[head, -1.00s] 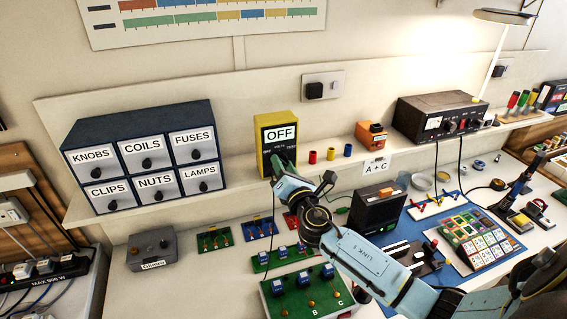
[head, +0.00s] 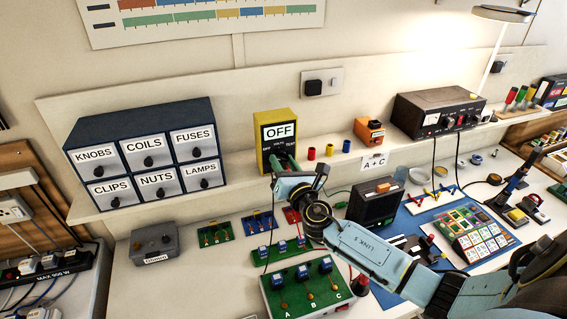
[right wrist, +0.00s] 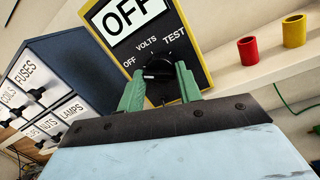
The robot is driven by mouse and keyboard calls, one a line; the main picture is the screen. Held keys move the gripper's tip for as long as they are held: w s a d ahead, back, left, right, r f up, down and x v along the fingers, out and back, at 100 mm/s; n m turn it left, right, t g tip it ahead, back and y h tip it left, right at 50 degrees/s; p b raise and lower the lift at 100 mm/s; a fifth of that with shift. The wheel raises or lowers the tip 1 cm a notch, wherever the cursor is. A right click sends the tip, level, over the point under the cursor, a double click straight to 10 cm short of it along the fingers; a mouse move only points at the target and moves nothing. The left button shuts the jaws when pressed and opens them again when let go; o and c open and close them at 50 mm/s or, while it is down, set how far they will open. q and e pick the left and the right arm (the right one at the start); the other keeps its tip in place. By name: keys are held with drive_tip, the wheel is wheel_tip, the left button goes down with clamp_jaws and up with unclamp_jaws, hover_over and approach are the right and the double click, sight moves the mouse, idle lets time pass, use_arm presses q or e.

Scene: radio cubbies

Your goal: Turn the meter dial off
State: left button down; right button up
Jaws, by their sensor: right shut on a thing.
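The yellow meter (head: 260,147) with a black face stands on the shelf, and its display reads OFF. It also fills the upper middle of the right wrist view (right wrist: 186,37), with OFF, VOLTS and TEST printed around the black dial (right wrist: 158,69). The dial's white mark points left, toward the OFF side. My right gripper (head: 284,163) is at the meter's lower front; its green fingers (right wrist: 158,80) are shut on the dial, one on each side. The fingers hide part of the dial. My left gripper is out of view.
A blue drawer cabinet (head: 140,112) stands left of the meter. Red, blue and yellow cups (head: 329,150) and an orange device (head: 369,131) stand to its right on the shelf. Below are a grey box (head: 154,243) and a green switch board (head: 306,292).

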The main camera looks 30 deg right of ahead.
drive_tip(key=shift+f, duration=0.2)
drive_tip(key=o, duration=0.9)
drive_tip(key=shift+d+r, duration=0.1)
drive_tip(key=shift+o, duration=0.2)
drive_tip(key=b+v, duration=0.1)
drive_tip(key=v, duration=1.2)
drive_tip(key=shift+s+b, duration=0.25)
drive_tip(key=shift+b, duration=0.1)
drive_tip(key=shift+r, duration=0.1)
